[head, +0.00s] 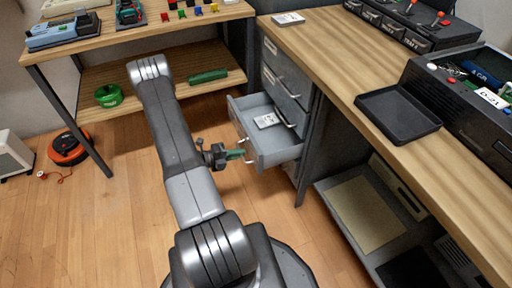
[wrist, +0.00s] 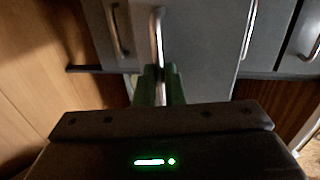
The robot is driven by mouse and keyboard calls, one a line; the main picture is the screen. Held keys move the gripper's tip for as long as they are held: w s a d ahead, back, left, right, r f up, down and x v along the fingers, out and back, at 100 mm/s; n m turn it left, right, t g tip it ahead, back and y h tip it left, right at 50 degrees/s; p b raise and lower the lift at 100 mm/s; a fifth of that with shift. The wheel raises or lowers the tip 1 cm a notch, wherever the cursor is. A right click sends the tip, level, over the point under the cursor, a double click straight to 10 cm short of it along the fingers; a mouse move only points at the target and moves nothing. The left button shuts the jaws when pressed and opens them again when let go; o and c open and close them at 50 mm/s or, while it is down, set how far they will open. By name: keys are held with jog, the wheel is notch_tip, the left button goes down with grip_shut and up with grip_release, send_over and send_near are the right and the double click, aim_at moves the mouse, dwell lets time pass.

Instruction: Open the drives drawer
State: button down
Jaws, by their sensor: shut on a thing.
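A grey drawer (head: 281,153) stands pulled out of the cabinet under the right-hand bench. A small drive with a white label (head: 266,120) lies inside it. My gripper (head: 240,154) is at the front of this drawer. In the wrist view, its green fingers (wrist: 159,78) are shut on the upright-looking metal drawer handle (wrist: 157,35). The drawer front (wrist: 200,45) fills the middle of that view. I cannot read a label on this drawer.
Closed drawers (head: 285,73) sit above the open one. A black tray (head: 398,114) and another drive (head: 288,18) lie on the right-hand bench (head: 335,50). A shelf table (head: 150,85) stands at the back left. An orange cable reel (head: 68,149) is on the floor, which is clear at front left.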

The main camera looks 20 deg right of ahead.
jog(key=f+v, duration=0.2)
jog(key=v, duration=1.1)
jog(key=shift+a+f, duration=0.35)
jog(key=shift+a, duration=0.35)
jog(key=shift+s, duration=0.15)
jog(key=c, duration=1.5)
grip_release()
jog(key=shift+c, duration=0.2)
jog(key=p+v, duration=0.2)
jog(key=v, duration=1.1)
jog(key=shift+a, duration=0.4)
jog(key=shift+s+d+r, duration=0.1)
